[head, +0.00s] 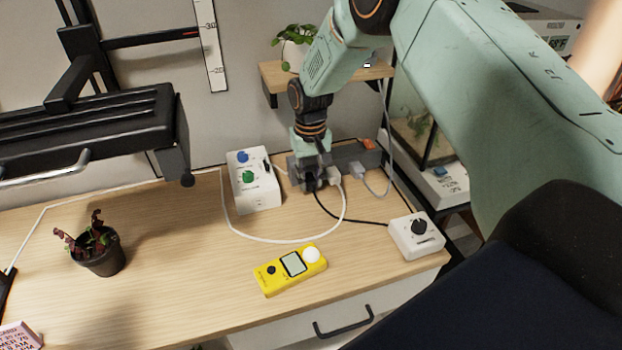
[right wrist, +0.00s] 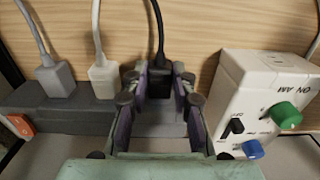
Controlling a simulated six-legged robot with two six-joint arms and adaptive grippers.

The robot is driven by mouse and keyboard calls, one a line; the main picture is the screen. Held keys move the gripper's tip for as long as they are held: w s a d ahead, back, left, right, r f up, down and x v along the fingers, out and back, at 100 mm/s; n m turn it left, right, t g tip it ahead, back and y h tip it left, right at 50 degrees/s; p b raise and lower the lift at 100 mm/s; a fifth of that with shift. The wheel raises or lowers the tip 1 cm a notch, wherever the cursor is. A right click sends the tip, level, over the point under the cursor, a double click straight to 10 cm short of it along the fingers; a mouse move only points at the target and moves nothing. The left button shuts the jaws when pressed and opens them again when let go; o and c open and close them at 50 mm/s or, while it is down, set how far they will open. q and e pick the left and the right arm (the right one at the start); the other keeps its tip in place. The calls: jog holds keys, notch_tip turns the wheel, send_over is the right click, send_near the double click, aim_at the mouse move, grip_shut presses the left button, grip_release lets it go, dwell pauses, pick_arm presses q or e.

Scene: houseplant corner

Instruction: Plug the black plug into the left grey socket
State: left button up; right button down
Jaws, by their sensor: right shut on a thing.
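The black plug (right wrist: 160,78) is between the fingers of my right gripper (head: 312,182), which is shut on it. Its black cord (head: 352,219) runs to a white box with a black knob. In the right wrist view the plug is at the dark grey power strip (right wrist: 75,118), over the end away from the red switch, which is the left end in the head view. Whether its pins are fully in is hidden. The strip also shows in the head view (head: 352,153). A white plug (right wrist: 103,76) and a grey plug (right wrist: 54,77) sit in it. My left gripper is out of view.
A white box with blue and green knobs (head: 256,190) stands close left of the strip. The white knob box (head: 416,237) is at the right edge. A yellow meter (head: 289,270) and potted plant (head: 100,256) stand forward. Between them the wooden top is clear.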

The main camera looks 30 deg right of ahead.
jog(key=c, duration=1)
grip_release()
notch_tip(320, 180, up, 12)
jog(key=shift+r, duration=0.1)
